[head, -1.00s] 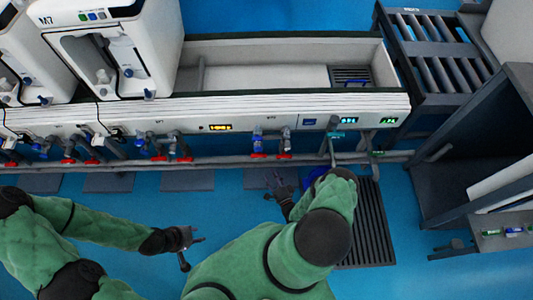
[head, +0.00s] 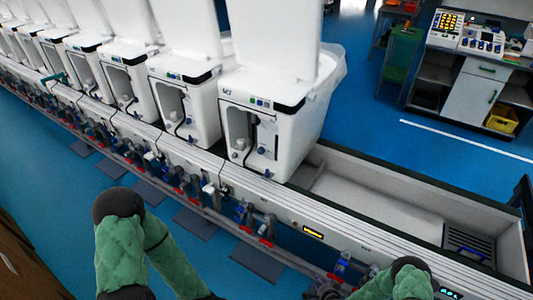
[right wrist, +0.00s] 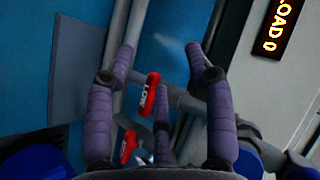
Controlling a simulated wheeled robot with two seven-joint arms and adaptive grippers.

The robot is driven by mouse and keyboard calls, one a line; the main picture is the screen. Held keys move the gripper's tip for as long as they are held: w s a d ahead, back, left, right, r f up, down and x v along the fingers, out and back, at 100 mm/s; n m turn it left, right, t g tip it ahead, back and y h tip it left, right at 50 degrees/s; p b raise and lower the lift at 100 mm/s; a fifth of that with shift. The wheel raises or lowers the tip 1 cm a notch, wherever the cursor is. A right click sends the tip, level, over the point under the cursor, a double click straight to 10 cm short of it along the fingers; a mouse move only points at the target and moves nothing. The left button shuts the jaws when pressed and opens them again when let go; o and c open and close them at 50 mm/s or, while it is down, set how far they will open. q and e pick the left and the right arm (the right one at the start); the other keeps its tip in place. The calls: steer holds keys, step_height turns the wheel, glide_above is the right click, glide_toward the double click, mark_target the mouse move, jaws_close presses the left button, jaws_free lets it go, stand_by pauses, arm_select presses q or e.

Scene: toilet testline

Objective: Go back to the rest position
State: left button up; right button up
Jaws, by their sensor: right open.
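My right gripper (right wrist: 160,62) is open and empty in the right wrist view, its purple-grey fingers spread. Red valve handles (right wrist: 150,94) and grey pipes show behind the fingers; I cannot tell how far away they are. In the head view the right gripper (head: 326,290) is small and dark at the bottom edge, near the pipes of the test line. My left arm, green-sleeved, reaches down at the lower left of the head view. Its gripper is cut off by the bottom edge, so its fingers are hidden.
The test line (head: 290,208) runs diagonally, with several white toilet units (head: 272,115) on it and an empty trough (head: 385,205) at right. Pipes and red and blue valves line its front. A workbench (head: 480,80) stands at the far right. Blue floor (head: 350,110) is clear behind the line.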

steer(key=s+a+r+n+g+y+p, duration=0.1)
steer(key=s+a+r+n+g, duration=0.3)
steer(key=s+r, duration=0.5)
steer(key=s+a+r+n+g+y+p, duration=0.1)
steer(key=s+a+r+n+g+p, duration=0.1)
steer(key=s+a+r+n+g, duration=0.3)
steer(key=s+a+r, duration=0.4)
steer(key=s+r, duration=0.1)
steer(key=r, duration=0.3)
steer(key=shift+s+a+r, duration=0.15)
steer(key=shift+s+a, duration=0.05)
steer(key=shift+a, duration=0.1)
steer(key=shift+s+g, duration=0.2)
steer(key=shift+g, duration=0.1)
steer(key=shift+c, duration=0.3)
